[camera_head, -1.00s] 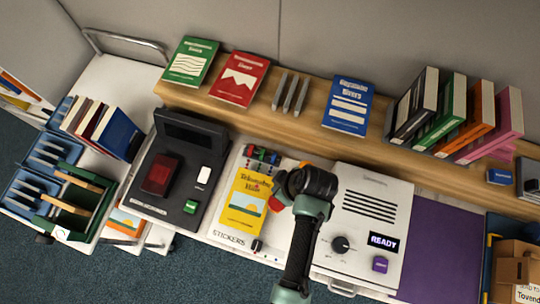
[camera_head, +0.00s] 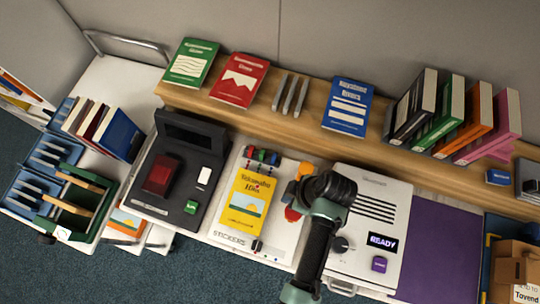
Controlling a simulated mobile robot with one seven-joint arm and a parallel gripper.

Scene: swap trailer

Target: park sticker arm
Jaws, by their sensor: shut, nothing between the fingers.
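The orange sticker arm (camera_head: 297,190) is on the white sticker station (camera_head: 284,238), right of a yellow book (camera_head: 248,203). Its red end (camera_head: 292,214) lies just beyond the book's right edge, apart from it. My dark gripper (camera_head: 332,188), seen from above at the end of my green and black arm, is close to the right side of the sticker arm. The gripper is shut and holds nothing. Its fingertips are hidden under its body, so I cannot tell whether they touch the sticker arm.
A white machine (camera_head: 372,190) showing READY is on the right, partly behind my arm. A black machine (camera_head: 165,170) stands to the left. Small coloured pieces (camera_head: 262,156) lie above the yellow book. A wooden shelf (camera_head: 305,125) with books runs along the back.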

